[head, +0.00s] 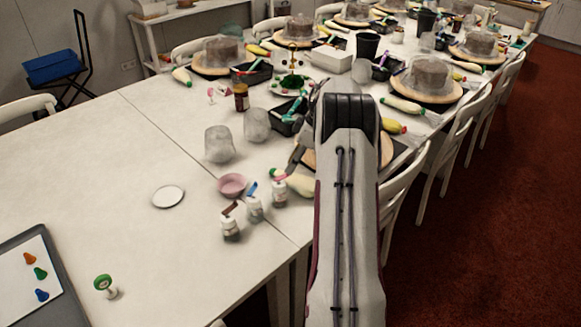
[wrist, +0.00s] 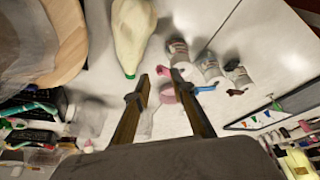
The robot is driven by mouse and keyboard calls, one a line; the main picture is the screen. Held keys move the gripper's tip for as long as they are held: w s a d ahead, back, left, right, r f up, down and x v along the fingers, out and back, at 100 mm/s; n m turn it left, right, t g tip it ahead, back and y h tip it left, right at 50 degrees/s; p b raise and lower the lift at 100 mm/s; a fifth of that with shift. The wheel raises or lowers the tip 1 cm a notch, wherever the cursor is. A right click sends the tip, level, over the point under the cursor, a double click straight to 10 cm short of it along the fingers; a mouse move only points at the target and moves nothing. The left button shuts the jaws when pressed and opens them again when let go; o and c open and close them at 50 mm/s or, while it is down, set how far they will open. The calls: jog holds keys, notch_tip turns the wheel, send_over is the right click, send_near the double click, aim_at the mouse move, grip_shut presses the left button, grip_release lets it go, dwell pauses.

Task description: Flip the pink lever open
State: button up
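Three small bottles with flip levers stand in a row on the white table. The bottle with the pink lever (head: 280,174) is the rightmost in the head view; in the wrist view this bottle (wrist: 178,50) lies just beyond the right fingertip, which overlaps its lever end. The blue-lever bottle (head: 254,208) and brown-lever bottle (head: 230,229) stand beside it. My gripper (wrist: 160,80) is open, its fingers apart with nothing held between them. In the head view my arm hides most of the gripper. I cannot tell whether a finger touches the pink lever.
A pink bowl (head: 232,185) and a white disc (head: 168,197) lie left of the bottles. A pale piping bag (wrist: 131,35) lies beside the gripper. Clear cups (head: 219,145) stand farther back. The table's left part is mostly clear.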

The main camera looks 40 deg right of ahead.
aim_at(282, 176)
jog(key=shift+x, duration=1.1)
grip_shut()
jog(key=shift+w, duration=0.15)
jog(key=shift+w+d+n+g+y, duration=0.1)
jog(key=shift+w+n+g+y, duration=0.3)
jog(key=shift+n, duration=0.8)
jog(key=shift+w+n, duration=0.25)
jog(key=shift+n, duration=0.25)
